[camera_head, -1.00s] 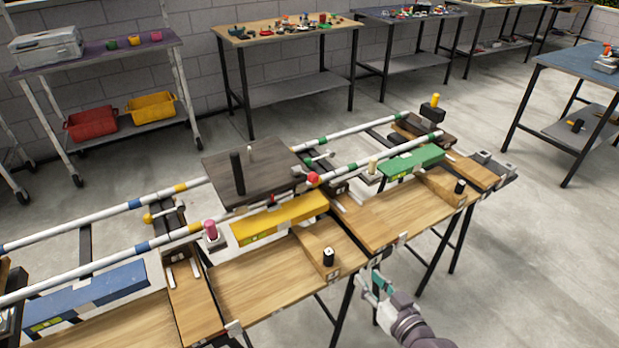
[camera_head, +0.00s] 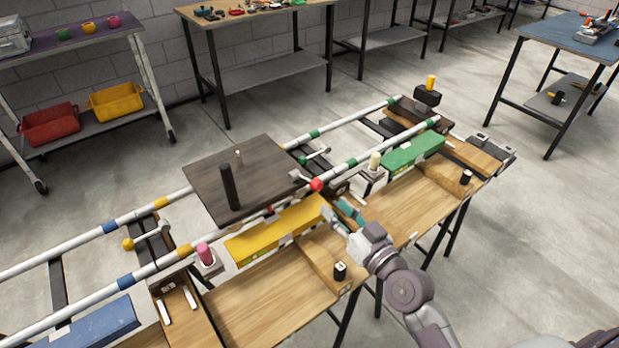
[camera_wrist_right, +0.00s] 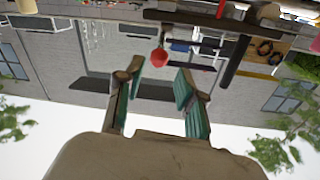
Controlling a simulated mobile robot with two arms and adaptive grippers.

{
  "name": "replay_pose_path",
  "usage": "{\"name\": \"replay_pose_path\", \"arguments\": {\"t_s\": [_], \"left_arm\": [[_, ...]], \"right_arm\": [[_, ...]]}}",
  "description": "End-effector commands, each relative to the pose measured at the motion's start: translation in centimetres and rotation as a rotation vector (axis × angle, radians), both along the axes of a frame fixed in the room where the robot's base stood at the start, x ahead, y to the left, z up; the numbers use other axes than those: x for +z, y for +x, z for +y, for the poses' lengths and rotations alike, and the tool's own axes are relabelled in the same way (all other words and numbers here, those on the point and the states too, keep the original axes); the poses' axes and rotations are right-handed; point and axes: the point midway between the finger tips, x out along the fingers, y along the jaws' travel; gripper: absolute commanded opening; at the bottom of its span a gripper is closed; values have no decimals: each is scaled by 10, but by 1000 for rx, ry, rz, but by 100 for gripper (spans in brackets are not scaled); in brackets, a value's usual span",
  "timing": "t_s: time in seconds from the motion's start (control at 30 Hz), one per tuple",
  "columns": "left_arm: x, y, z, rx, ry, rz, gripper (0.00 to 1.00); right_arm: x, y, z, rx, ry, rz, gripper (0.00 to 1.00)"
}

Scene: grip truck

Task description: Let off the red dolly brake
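The red ball knob (camera_head: 316,184) sits at the front right corner of the dark dolly board (camera_head: 222,178), which rests on two striped white rails. The knob also shows in the wrist view (camera_wrist_right: 159,57), beyond and between the fingertips. My right gripper (camera_head: 345,212) is just below and right of the knob in the head view, beside the yellow block's right end, apart from the knob. In the wrist view its two teal-padded fingers (camera_wrist_right: 158,72) are spread with nothing between them. My left gripper is not in view.
A yellow block (camera_head: 275,230) and a green block (camera_head: 412,150) lie along the front rail. A black post (camera_head: 229,187) stands on the dolly board. A green knob (camera_head: 303,160) is behind the red one. A wooden bench (camera_head: 265,292) lies in front.

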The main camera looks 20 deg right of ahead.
Motion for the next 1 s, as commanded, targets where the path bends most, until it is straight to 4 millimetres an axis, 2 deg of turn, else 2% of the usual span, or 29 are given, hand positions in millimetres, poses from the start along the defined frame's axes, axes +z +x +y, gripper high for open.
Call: {"name": "replay_pose_path", "arguments": {"t_s": [0.03, 0.17, 0.27, 0.43, 0.6, 0.9, 0.93, 1.0], "left_arm": [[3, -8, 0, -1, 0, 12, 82], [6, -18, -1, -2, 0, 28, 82], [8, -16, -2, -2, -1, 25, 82], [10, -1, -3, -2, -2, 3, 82], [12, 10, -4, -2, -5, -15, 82], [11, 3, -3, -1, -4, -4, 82], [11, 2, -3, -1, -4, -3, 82], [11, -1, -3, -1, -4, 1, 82]], "right_arm": [[3, 12, 3, -1, 4, -2, 38], [3, 40, 12, -1, 4, -2, 38], [2, 59, 17, 1, 3, -1, 38], [1, 84, 24, 0, 2, 0, 38], [1, 97, 28, 0, 0, 0, 38], [0, 99, 29, 0, 0, 1, 38], [0, 99, 29, 0, 0, 1, 36], [0, 99, 29, 0, 0, 1, 25]]}}
